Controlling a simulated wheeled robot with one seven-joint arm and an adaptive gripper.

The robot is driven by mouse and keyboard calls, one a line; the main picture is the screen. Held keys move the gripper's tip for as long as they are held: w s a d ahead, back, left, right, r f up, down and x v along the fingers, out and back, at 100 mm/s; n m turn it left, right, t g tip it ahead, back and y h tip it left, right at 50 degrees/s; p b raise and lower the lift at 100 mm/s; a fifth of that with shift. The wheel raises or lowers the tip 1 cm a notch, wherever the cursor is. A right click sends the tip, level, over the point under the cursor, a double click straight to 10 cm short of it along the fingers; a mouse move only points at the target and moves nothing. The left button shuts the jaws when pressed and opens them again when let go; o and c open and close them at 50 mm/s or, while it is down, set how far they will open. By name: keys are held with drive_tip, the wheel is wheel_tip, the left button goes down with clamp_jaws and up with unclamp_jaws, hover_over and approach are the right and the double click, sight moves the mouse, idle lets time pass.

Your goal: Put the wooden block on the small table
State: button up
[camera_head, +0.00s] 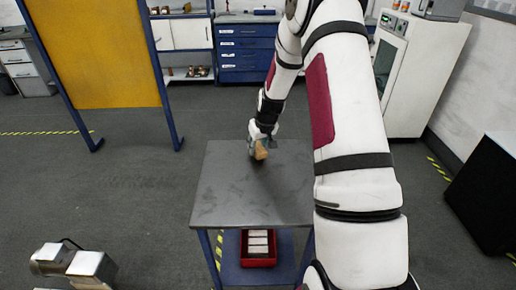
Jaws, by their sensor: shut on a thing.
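The wooden block (261,150) is a small tan piece at the end of my arm. My gripper (260,146) is shut on it, over the back part of the small table. The small table (245,198) has a dark grey top and blue legs, and its visible top is otherwise bare. I cannot tell whether the block touches the top or is a little above it. My gripper's fingers are small and partly hidden behind the block.
A red bin (258,262) with pale blocks sits on the table's lower shelf. A yellow panel (95,50) in a blue frame stands at the left. A metal device (75,264) is at the lower left. A black box (485,195) is at the right.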

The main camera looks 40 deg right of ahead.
drive_tip(key=shift+f, duration=0.65)
drive_tip(key=shift+f, duration=0.1)
drive_tip(key=o, duration=1.2)
